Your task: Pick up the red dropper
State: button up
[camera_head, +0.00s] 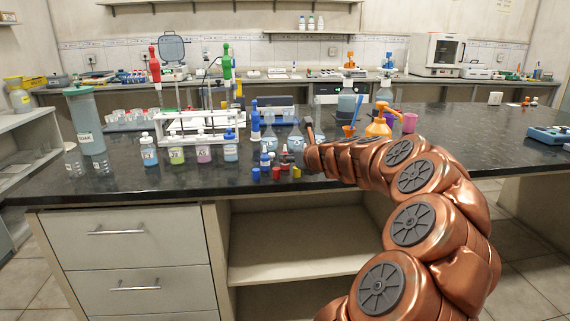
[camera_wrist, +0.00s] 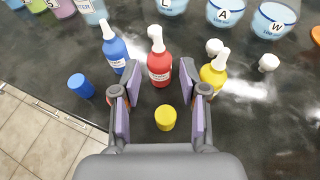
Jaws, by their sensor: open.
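The red dropper (camera_wrist: 160,68) is a small bottle with a white label and white nozzle. It stands upright on the dark bench in the wrist view. My gripper (camera_wrist: 158,78) is open, its two purple-padded fingers on either side of the red dropper's lower part in the picture. I cannot tell whether either finger touches it. A blue dropper (camera_wrist: 114,49) stands just left of the left finger, and a yellow dropper (camera_wrist: 213,73) just right of the right finger. In the head view my gripper (camera_head: 309,134) is at the bench's front; the red dropper is not clearly visible there.
A yellow cap (camera_wrist: 165,118) lies between my fingers, nearer the palm. A blue cap (camera_wrist: 82,85) lies to the left. Labelled flasks (camera_wrist: 226,12) stand behind the droppers. A white rack (camera_head: 198,122) and an orange-topped bottle (camera_head: 379,126) stand on the bench.

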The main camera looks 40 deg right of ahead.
aim_at(286, 170)
jog(key=w+f, duration=0.1)
jog(key=w+f+b, duration=0.1)
jog(key=w, duration=0.1)
jog(key=shift+d+f, duration=0.2)
jog(key=shift+d, duration=0.15)
jog(key=shift+w+d, duration=0.15)
jog(key=shift+w, duration=0.25)
jog(key=c, duration=0.4)
